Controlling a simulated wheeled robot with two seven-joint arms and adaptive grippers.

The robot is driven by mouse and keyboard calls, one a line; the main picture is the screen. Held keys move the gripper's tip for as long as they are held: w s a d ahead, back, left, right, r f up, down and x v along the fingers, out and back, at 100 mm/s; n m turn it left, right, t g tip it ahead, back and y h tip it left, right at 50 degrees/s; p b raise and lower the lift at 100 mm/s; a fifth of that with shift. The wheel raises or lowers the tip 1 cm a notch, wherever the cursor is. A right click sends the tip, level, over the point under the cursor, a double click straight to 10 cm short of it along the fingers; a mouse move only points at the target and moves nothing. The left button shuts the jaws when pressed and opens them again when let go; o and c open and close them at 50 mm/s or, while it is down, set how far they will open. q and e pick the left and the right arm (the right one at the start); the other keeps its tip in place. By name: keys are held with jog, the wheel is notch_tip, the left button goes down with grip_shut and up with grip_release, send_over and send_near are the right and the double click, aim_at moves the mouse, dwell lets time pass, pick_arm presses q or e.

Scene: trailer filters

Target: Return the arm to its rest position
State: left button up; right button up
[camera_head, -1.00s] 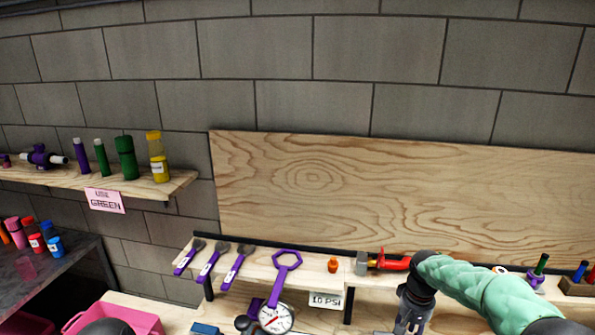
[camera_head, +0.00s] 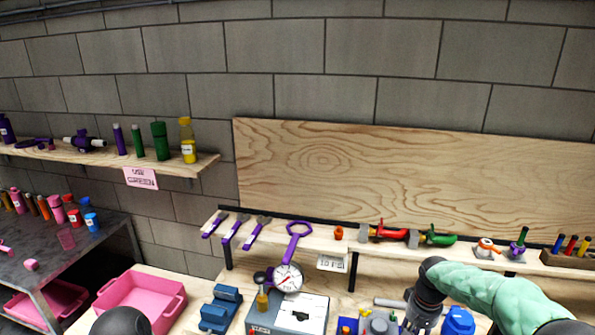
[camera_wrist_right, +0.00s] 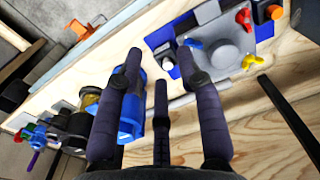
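My right arm (camera_head: 500,295) comes in from the lower right in the head view, over the workbench. Its gripper is at the bottom edge there and mostly cut off. In the right wrist view the right gripper (camera_wrist_right: 160,62) has its dark fingers spread apart with nothing held between them. A blue cylindrical housing (camera_wrist_right: 130,112) shows beyond the left finger; I cannot tell whether they touch. A grey and blue device (camera_wrist_right: 222,45) with orange and yellow knobs lies beyond the right finger. My left gripper is not in view.
The bench shelf holds purple-handled tools (camera_head: 235,230), a red-handled tool (camera_head: 390,234) and a green-handled one (camera_head: 437,239). Below are a dial gauge (camera_head: 288,278), a blue vise (camera_head: 220,308) and a grey box (camera_head: 290,315). A pink bin (camera_head: 170,305) stands left.

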jog(key=s+a+f+y, duration=0.1)
jog(key=s+a+f, duration=0.1)
jog(key=a+f, duration=0.3)
jog(key=s+a+f+n+y, duration=0.15)
jog(key=a+f, duration=0.25)
jog(key=f, duration=0.4)
jog(key=s+a+f+m, duration=0.1)
jog(key=s+a+f, duration=0.25)
jog(key=f, duration=0.25)
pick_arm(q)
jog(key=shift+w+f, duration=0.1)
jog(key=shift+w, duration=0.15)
pick_arm(e)
jog(key=s+a+f, duration=0.4)
jog(key=s, duration=0.4)
jog(key=s+a+f+y, duration=0.1)
jog(key=s+a+f, duration=0.4)
jog(key=s, duration=0.4)
jog(key=shift+w, duration=0.1)
